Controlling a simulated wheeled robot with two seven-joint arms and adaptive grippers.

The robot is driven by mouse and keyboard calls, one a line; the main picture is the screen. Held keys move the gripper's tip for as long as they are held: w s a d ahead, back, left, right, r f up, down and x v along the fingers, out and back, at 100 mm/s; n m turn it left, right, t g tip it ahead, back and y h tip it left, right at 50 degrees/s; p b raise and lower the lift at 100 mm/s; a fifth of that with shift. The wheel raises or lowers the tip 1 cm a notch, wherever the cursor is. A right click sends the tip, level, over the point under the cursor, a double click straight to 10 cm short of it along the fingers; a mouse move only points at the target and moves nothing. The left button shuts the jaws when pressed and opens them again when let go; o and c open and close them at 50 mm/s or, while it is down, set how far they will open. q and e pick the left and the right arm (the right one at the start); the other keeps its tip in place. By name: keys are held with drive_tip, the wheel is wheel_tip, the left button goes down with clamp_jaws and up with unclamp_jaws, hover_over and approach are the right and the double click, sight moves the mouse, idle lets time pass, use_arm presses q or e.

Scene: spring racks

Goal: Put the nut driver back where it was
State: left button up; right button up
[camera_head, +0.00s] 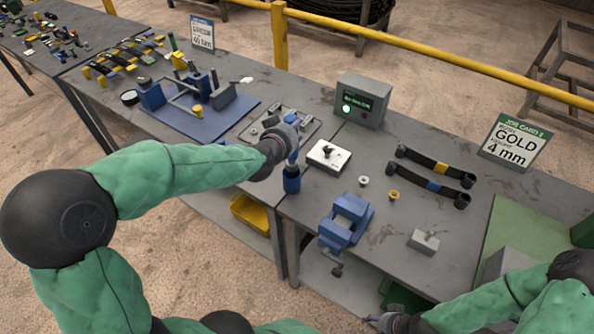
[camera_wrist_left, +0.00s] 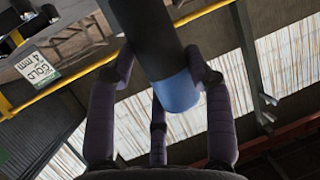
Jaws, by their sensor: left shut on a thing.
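My left gripper (camera_head: 291,143) is shut on the nut driver (camera_head: 291,180), held upright above the front edge of the bench. The driver's blue part points down below the fingers in the head view. In the left wrist view the fingers (camera_wrist_left: 165,85) close around the driver, a dark cylinder with a blue end (camera_wrist_left: 178,92). The gripper hides part of it. Behind it lies a grey tool tray (camera_head: 252,132) with small metal parts, partly hidden by my arm. My right gripper (camera_head: 388,322) is at the bottom edge, its fingers too small to read.
A blue vise (camera_head: 346,220) stands at the front edge. A white block with a black knob (camera_head: 328,156), small rings (camera_head: 393,194), a grey display box (camera_head: 362,101) and two dark bars (camera_head: 436,165) are to the right. A blue fixture board (camera_head: 205,118) is left.

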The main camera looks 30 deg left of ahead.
sight(292, 155)
use_arm(q)
drive_tip(key=f, duration=0.1)
drive_tip(key=f+b, duration=0.1)
drive_tip(key=f, duration=0.1)
drive_tip(key=shift+s+f+b, duration=0.25)
drive_tip(key=shift+s+b, duration=0.05)
drive_tip(key=shift+b, duration=0.1)
drive_tip(key=shift+w+f, duration=0.15)
drive_tip(key=shift+f, duration=0.3)
wheel_tip(292, 155, down, 5)
drive_tip(key=shift+b, duration=1.1)
drive_tip(key=shift+r, duration=0.1)
drive_tip(key=shift+f, duration=0.2)
drive_tip(key=o, duration=1.4)
